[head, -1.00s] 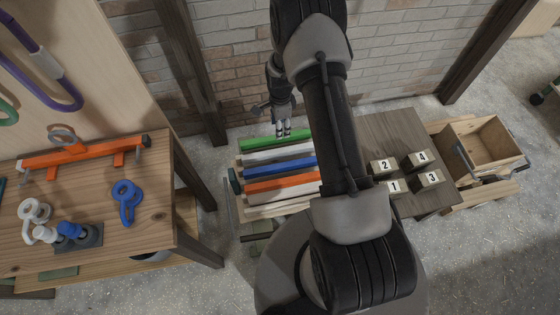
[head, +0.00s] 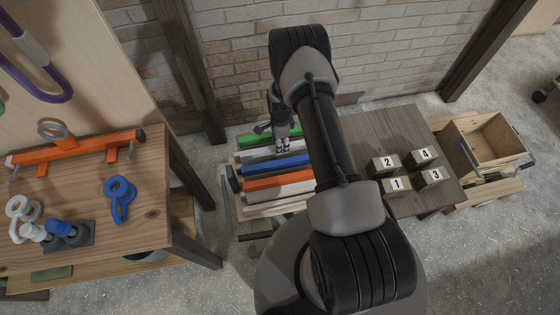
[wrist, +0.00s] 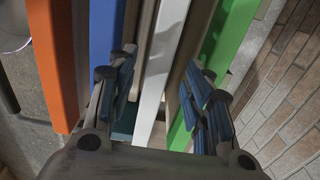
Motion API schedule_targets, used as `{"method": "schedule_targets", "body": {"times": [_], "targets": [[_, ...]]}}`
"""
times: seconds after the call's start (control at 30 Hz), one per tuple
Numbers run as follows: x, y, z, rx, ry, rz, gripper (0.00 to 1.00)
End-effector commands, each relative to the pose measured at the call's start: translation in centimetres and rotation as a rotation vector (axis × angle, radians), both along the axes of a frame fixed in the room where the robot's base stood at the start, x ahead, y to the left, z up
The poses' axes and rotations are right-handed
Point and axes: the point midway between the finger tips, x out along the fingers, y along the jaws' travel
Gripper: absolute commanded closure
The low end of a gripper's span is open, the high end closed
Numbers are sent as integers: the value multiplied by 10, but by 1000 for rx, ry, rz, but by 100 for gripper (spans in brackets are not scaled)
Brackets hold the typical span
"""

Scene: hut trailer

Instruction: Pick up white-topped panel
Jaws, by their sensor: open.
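The white-topped panel (head: 258,153) lies in a row of coloured panels on a low rack, between the green panel (head: 258,140) and the blue panel (head: 262,166). In the wrist view the white-topped panel (wrist: 162,70) runs lengthwise between my open fingers. My gripper (head: 283,148) is over the panel; its fingers show on both sides of it in the wrist view (wrist: 165,90), over the gaps toward the blue and green panels. I cannot tell whether the fingers touch anything. The panel's right part is hidden behind my gripper and arm.
An orange panel (head: 275,182) lies nearer than the blue one. A wooden table (head: 408,147) with numbered blocks stands to the right, beside an open wooden box (head: 490,150). A workbench (head: 150,205) with hooks and an orange bar is at left. A brick wall (head: 240,80) rises behind.

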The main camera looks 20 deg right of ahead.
Motion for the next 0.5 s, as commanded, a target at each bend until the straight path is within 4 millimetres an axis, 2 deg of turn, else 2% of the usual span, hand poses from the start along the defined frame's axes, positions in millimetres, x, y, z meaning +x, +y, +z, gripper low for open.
{"method": "schedule_targets", "body": {"times": [0.23, 0.33, 0.5], "targets": [[-2, 2, -41, 1, 3, 0, 54], [-1, 1, -47, 0, 1, 0, 54], [-1, 1, -46, 0, 0, 0, 54]]}}
